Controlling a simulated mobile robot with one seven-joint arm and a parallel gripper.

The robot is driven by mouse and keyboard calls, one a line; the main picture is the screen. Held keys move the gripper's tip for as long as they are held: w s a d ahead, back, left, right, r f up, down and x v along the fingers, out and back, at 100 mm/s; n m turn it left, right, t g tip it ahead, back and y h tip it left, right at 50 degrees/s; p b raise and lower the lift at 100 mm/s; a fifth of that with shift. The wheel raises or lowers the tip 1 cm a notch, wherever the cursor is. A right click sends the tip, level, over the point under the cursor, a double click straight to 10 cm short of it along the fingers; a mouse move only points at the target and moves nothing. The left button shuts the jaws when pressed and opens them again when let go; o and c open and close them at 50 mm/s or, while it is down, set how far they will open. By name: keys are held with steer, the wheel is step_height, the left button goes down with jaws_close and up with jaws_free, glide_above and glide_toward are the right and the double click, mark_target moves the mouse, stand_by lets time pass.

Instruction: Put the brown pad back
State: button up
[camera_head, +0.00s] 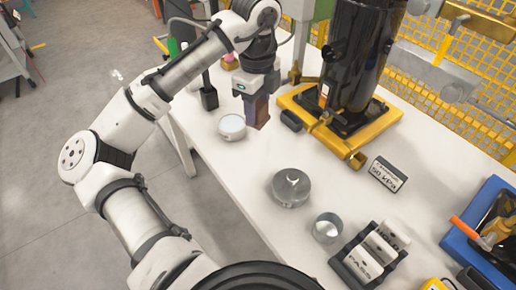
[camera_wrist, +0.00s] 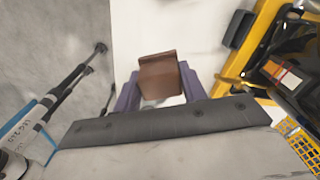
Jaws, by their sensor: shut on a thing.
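My gripper (camera_head: 257,112) points down above the left part of the white table. In the wrist view its two purple fingers (camera_wrist: 159,92) are shut on a brown pad (camera_wrist: 158,76), one finger on each side. In the head view only a small part of the pad (camera_head: 262,105) shows between the fingers. The pad is close to the tabletop; I cannot tell if it touches.
A white-topped round tin (camera_head: 232,127) stands just left of my gripper. A black compressor (camera_head: 355,60) on a yellow base (camera_head: 384,122) stands to the right. Two metal round parts (camera_head: 291,187) (camera_head: 327,228), a label sign (camera_head: 388,174) and a blue tray (camera_head: 455,243) lie nearer.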

step_height(320, 180, down, 14)
steer(key=shift+f, duration=0.15)
stand_by(0.4)
steer(key=o, duration=0.9)
steer(key=shift+f, duration=0.1)
steer(key=shift+o, duration=0.2)
step_height(320, 180, up, 12)
steer(key=shift+r, duration=0.15)
